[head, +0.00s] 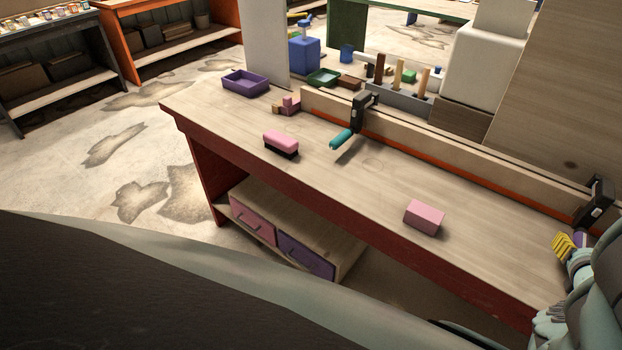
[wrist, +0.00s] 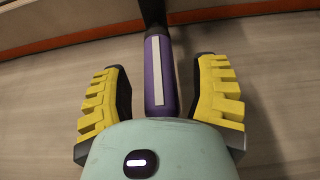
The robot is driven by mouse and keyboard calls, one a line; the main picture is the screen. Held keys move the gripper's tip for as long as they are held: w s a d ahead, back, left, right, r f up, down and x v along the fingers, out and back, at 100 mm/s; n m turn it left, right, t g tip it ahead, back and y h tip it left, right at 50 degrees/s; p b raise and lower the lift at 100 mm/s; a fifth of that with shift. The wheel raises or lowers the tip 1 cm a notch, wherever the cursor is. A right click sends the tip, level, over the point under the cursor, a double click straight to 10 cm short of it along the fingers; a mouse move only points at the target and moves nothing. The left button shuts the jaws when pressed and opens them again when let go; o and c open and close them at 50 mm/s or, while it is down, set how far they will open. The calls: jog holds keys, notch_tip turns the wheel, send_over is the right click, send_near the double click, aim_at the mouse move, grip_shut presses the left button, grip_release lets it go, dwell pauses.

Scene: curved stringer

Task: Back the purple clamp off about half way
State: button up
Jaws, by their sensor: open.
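The purple clamp shows its black body (head: 597,202) at the right end of the wooden strip in the head view. Its purple handle (wrist: 154,82), with a white stripe along it, points toward me in the wrist view. My gripper (wrist: 161,90) is open, with one yellow ribbed finger on each side of the handle. A gap shows between the handle and each finger, so neither appears to touch it. In the head view my gripper (head: 564,246) is at the lower right and hides most of the handle. The handle's near end is hidden behind my palm.
A second clamp with a teal handle (head: 342,139) sits further left on the strip (head: 450,152). A pink block (head: 424,216) and a pink-topped brush (head: 281,144) lie on the bench (head: 340,190). The bench top between the block and my gripper is clear.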

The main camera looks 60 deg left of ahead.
jog(key=shift+w+a, duration=0.1)
jog(key=shift+a, duration=0.05)
grip_shut()
dwell(0.6)
